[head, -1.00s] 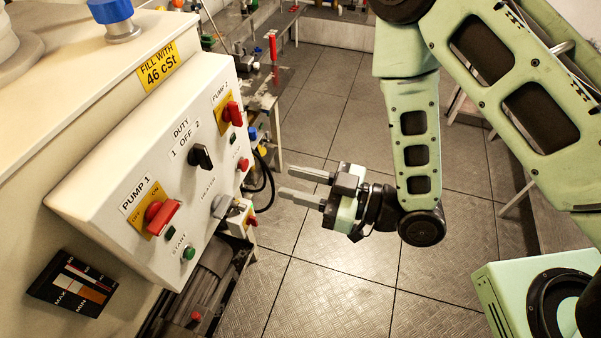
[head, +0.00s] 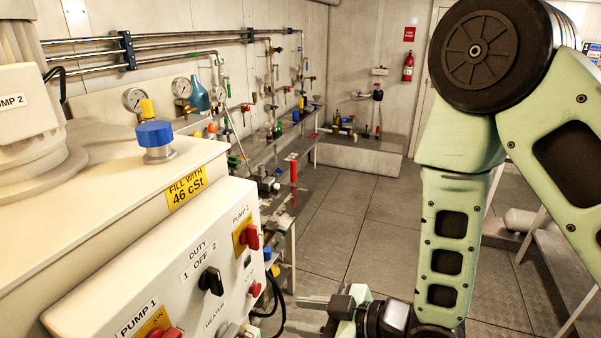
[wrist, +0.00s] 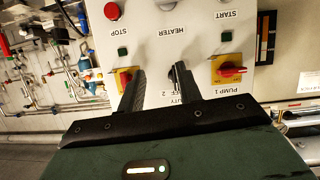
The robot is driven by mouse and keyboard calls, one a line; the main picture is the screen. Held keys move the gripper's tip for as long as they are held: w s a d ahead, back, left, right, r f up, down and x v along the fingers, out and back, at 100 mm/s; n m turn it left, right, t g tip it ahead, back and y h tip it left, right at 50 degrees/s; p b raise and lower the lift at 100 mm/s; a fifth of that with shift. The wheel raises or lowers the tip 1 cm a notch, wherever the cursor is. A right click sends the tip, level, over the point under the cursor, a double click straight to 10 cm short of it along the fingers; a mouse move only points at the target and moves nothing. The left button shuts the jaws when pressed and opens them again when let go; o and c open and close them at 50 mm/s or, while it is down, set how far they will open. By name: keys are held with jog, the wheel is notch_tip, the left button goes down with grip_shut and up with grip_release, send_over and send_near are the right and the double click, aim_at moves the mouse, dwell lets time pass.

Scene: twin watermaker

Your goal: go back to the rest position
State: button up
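My gripper shows in the wrist view with two dark fingers apart and nothing between them (wrist: 159,72). In the head view my gripper (head: 322,304) is at the bottom edge, partly cut off, to the right of the white control panel (head: 110,270) and clear of it. The panel carries a black DUTY knob (head: 211,281), a red PUMP 2 switch (head: 250,237) and a red PUMP 1 switch (head: 165,333), the last cut off by the frame's lower edge. In the wrist view the fingers point toward the panel, and one finger partly hides the DUTY knob.
A cabinet top with a blue cap (head: 154,134) is at left. Behind it, a bench (head: 325,128) holds pipes, valves and gauges. A red fire extinguisher (head: 408,66) hangs on the far wall. Tiled floor (head: 385,225) is open between bench and my arm.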

jog(key=s+d+r+m+g+h+b, duration=0.2)
jog(key=s+d+m+h+b, duration=0.1)
jog(key=s+d+h, duration=0.3)
jog(key=s+d+r+m+g+h+b, duration=0.3)
jog(key=s+d+h, duration=0.2)
jog(key=s+d, duration=0.2)
jog(key=shift+s+g+h, duration=0.15)
jog(key=shift+g+h, duration=0.15)
jog(key=shift+h, duration=0.1)
jog(key=shift+d, duration=0.1)
